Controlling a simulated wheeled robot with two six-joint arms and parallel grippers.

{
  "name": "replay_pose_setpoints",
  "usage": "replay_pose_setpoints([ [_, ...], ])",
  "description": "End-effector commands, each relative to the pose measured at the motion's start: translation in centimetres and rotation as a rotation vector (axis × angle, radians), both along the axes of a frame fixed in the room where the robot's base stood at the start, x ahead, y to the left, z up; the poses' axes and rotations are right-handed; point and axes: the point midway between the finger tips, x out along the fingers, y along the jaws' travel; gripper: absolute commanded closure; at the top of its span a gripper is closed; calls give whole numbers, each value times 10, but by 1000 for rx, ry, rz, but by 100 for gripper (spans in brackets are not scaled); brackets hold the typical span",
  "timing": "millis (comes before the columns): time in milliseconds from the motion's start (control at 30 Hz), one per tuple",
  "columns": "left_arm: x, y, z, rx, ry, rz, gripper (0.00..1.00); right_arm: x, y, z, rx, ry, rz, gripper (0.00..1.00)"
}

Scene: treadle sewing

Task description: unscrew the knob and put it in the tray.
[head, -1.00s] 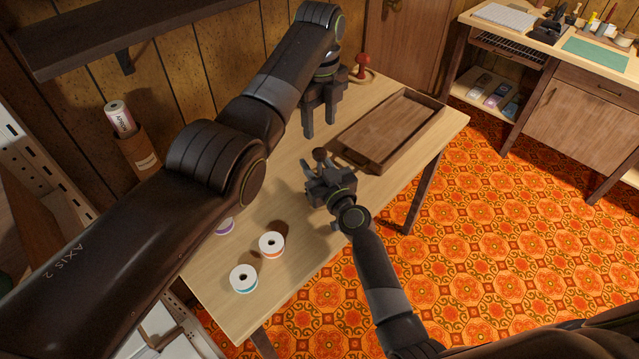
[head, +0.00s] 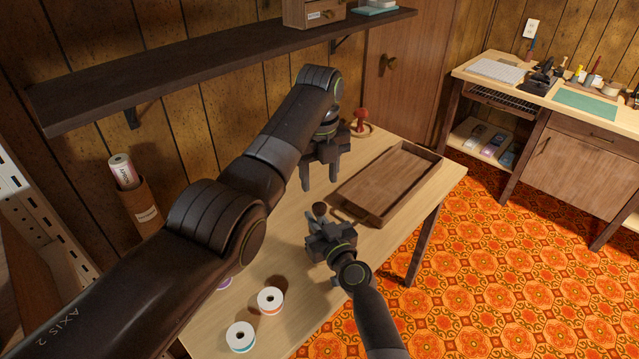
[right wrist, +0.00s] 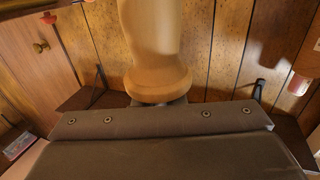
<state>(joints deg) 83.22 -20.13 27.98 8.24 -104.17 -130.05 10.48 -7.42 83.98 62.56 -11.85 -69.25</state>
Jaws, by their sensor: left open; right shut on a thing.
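A small dark round knob (head: 319,208) shows in the head view at the fingertips of my right gripper (head: 325,223). My right gripper is shut on a pale turned wooden body (right wrist: 155,55), which rises from the jaws in the right wrist view and runs out of the top of that picture. The join between body and knob is hidden. My left gripper (head: 320,180) is open and empty, pointing down above the table, a little above and behind the knob and apart from it. The brown wooden tray (head: 430,160) lies on the table, right of both grippers.
Thread spools stand near the table's front left, one orange-banded (head: 270,300) and one teal-banded (head: 240,337). A red object (head: 361,120) stands behind the tray. A dark shelf (head: 200,65) hangs above the table (head: 400,225). My left arm covers the table's left side.

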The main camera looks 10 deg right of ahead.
Motion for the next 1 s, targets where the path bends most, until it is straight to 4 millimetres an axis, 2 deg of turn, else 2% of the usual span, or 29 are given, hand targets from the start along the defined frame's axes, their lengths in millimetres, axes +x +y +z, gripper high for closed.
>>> replay_pose_setpoints([
  [200, 0, 0, 0, 0, 0, -275, 53, 0, 0, 0, 0, 0, 0, 100],
  [467, 0, 0, -2, 0, 1, -427, 53, 0, 0, 0, 0, 0, 0, 100],
  [567, 0, 0, -11, 0, 3, -437, 53, 0, 0, 0, 0, 0, 0, 100],
  [1000, 0, 0, -71, 1, 2, -433, 53, 0, 0, 0, 0, 0, 0, 100],
])
